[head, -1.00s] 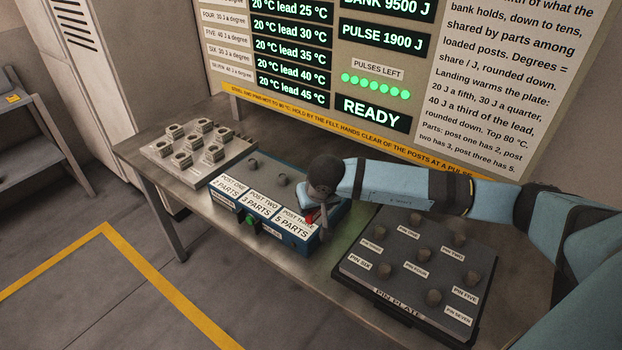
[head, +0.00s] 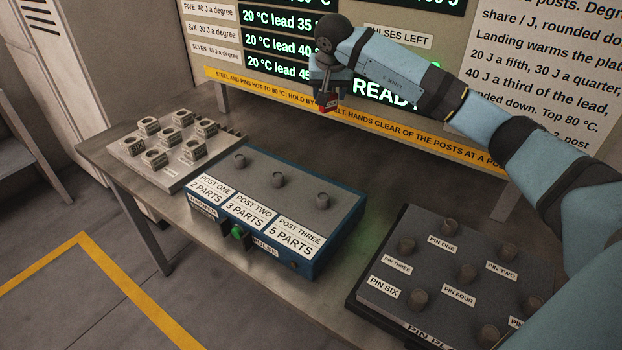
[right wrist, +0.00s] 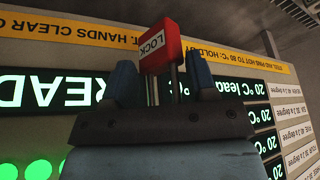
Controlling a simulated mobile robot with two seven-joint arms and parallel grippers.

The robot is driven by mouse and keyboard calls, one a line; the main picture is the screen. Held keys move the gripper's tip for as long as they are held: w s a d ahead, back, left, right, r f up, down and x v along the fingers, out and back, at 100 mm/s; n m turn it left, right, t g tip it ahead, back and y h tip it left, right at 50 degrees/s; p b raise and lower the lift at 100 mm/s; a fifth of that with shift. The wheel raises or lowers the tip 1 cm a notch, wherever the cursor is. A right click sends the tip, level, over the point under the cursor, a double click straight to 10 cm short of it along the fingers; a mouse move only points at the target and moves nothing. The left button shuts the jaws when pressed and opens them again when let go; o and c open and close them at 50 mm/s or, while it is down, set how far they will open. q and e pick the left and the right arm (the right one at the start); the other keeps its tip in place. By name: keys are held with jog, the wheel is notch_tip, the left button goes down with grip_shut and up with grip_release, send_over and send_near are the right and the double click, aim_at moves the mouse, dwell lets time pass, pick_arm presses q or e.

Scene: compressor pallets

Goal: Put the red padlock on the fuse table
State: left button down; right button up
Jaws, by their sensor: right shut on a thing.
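The red padlock (head: 327,104) is in the jaws of my right gripper (head: 326,94), raised above the blue post box in front of the lit board. In the right wrist view the red padlock body (right wrist: 160,47), marked LOCK, sticks out beyond the fingertips. Its metal shackle lies between the two blue fingers of my right gripper (right wrist: 161,84). No table labelled as the fuse table shows. My left gripper is not in view.
The steel bench (head: 205,228) carries a plate of nuts (head: 125,150), the blue post box (head: 335,240) with three posts, and a pin plate (head: 435,235). The board (head: 212,50) stands behind. Bare floor lies in front. A grey surface (head: 22,165) shows far left.

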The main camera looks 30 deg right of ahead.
notch_tip(320, 180, down, 20)
jog(key=shift+f, duration=0.2)
dwell(0.4)
jog(key=shift+f, duration=0.15)
jog(key=o, duration=1)
